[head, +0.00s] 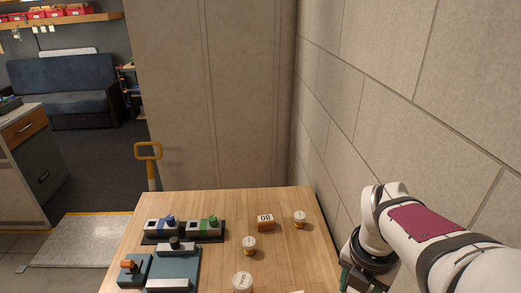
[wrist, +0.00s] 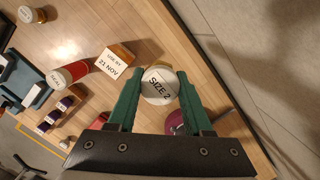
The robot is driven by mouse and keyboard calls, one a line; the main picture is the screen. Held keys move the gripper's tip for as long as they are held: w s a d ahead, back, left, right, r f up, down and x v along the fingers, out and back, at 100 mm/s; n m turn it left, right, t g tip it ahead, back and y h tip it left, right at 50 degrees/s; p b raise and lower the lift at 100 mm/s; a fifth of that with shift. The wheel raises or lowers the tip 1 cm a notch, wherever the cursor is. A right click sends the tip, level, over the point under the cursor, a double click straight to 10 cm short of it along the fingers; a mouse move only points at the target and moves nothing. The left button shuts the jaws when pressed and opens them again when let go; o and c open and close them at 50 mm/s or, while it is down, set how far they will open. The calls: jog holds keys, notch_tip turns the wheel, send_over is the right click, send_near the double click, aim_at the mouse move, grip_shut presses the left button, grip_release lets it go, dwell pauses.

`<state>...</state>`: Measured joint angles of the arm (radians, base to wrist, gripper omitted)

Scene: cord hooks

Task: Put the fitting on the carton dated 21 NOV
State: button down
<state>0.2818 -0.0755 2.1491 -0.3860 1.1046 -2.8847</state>
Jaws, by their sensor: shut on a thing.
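In the wrist view, my gripper (wrist: 159,76) has its two green fingers shut on a round, pale-topped piece labelled SIZE 2 (wrist: 157,88), which I take to be the fitting. Its sides and underside are hidden. The carton (wrist: 122,52) with a white label reading USE BY 21 NOV lies on the table, up and left of the fingertips and apart from the held piece. In the head view, only a green part of my gripper shows at the lower edge. I cannot make out the held piece there.
A wooden table (head: 205,208) carries an orange carton marked 80 (head: 265,224), white-lidded jars (head: 300,220) and (head: 249,246), and dark trays (head: 180,240) at left. A block wall (head: 420,120) rises at right.

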jog(key=shift+d+r, duration=0.1)
jog(key=shift+d, duration=0.15)
jog(key=w+a+f, duration=0.2)
jog(key=a, duration=0.1)
jog(key=w+a+f, duration=0.2)
jog(key=a, duration=0.1)
jog(key=w+a+f, duration=0.1)
jog(key=a+f, duration=0.1)
jog(key=shift+w+a+f, duration=0.2)
jog(key=shift+w+a, duration=0.2)
jog(key=shift+w+a+f, duration=0.1)
jog(key=shift+f, duration=1)
jog(key=shift+w+a+f, duration=0.1)
jog(key=shift+f, duration=0.95)
jog(key=shift+s+f, duration=0.1)
jog(key=shift+c, duration=1.6)
grip_release()
